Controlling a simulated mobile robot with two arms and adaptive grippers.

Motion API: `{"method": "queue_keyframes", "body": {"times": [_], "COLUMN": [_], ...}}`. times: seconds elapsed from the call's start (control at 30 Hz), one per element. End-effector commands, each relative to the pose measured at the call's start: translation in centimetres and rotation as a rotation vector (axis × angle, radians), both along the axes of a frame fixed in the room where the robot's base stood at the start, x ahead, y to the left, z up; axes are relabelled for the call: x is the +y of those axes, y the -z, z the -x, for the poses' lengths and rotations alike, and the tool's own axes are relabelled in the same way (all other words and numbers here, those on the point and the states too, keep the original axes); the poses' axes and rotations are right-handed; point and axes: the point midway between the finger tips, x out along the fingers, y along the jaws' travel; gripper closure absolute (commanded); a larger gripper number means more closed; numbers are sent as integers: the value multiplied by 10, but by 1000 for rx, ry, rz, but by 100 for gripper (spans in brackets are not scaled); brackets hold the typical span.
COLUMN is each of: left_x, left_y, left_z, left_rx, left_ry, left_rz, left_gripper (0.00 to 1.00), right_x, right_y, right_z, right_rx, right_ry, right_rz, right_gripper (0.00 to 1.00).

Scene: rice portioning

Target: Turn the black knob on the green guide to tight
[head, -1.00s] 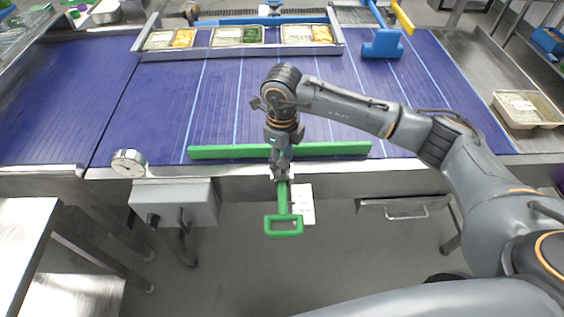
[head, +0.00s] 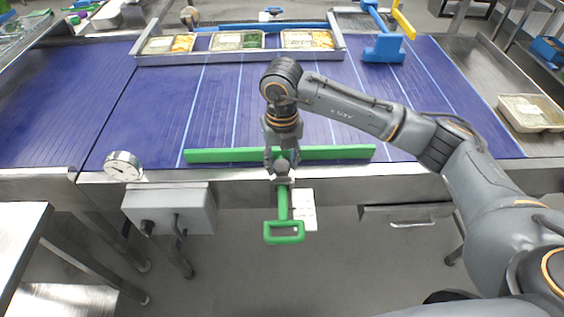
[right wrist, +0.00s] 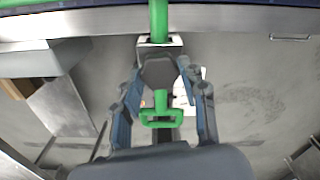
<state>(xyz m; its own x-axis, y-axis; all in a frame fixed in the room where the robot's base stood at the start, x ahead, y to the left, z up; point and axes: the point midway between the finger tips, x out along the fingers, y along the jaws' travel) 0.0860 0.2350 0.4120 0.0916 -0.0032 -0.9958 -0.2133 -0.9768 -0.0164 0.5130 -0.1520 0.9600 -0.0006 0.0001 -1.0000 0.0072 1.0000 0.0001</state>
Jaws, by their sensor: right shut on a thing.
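The green guide (head: 225,155) has a long bar lying across the near edge of the blue belt. Its green stem and loop handle (head: 284,239) reach out over the front edge; the handle also shows in the right wrist view (right wrist: 161,123). The black knob (right wrist: 160,71) sits over the guide's stem by a metal clamp block. My right gripper (head: 282,168) points down at the knob and is shut on it, with a finger on each side. Its fingers partly hide the knob in the head view. My left gripper is not in view.
A grey control box (head: 170,208) and a round dial (head: 123,166) are on the front edge at left. A white card (head: 304,210) hangs behind the handle. Filled trays (head: 237,40) stand at the back of the belt. A blue stand (head: 384,48) is at back right.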

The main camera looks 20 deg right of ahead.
Motion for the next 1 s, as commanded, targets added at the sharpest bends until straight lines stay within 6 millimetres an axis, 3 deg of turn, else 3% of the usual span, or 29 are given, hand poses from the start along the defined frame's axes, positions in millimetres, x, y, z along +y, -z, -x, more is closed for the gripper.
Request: {"method": "queue_keyframes", "body": {"times": [0.6, 0.63, 0.73, 1.0], "left_x": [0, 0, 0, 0], "left_y": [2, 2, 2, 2], "left_z": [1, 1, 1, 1], "left_rx": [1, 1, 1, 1], "left_ry": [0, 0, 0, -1], "left_rz": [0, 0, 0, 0], "left_gripper": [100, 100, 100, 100], "right_x": [0, 0, 0, 0], "right_y": [-1, -1, -1, -1], "right_z": [-1, -1, -1, 0], "right_rx": [-3, -3, -3, -1], "right_ry": [42, 42, 41, 41], "right_rz": [0, -1, 0, 0], "right_gripper": [89, 54, 35, 35]}}
